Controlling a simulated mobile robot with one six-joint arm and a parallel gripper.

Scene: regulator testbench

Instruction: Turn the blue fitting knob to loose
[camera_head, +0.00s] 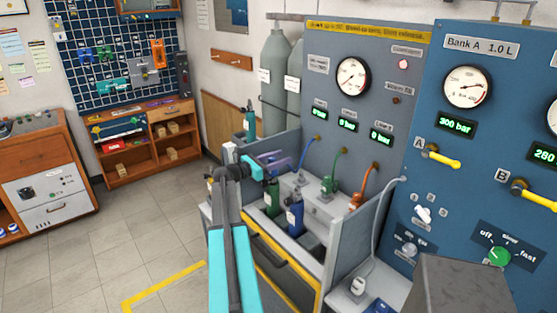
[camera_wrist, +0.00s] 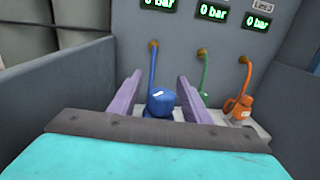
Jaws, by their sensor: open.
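The blue fitting knob (camera_wrist: 161,101) shows in the wrist view at the lower end of a blue hose (camera_wrist: 153,65). My gripper (camera_wrist: 159,80) is open, with one purple finger on each side of the knob. I cannot tell whether either finger touches it. The knob's lower part is hidden by the front edge of my gripper. In the head view my gripper (camera_head: 277,160) is over the bench bay, in front of the panel, and the blue knob cannot be made out clearly there.
A green fitting (camera_head: 329,187) and an orange fitting (camera_wrist: 241,109) stand to the right with their hoses. A blue cylinder (camera_head: 294,217) and a green cylinder (camera_head: 272,197) stand in the bay below. A grey side wall (camera_wrist: 60,82) rises to the left in the wrist view.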

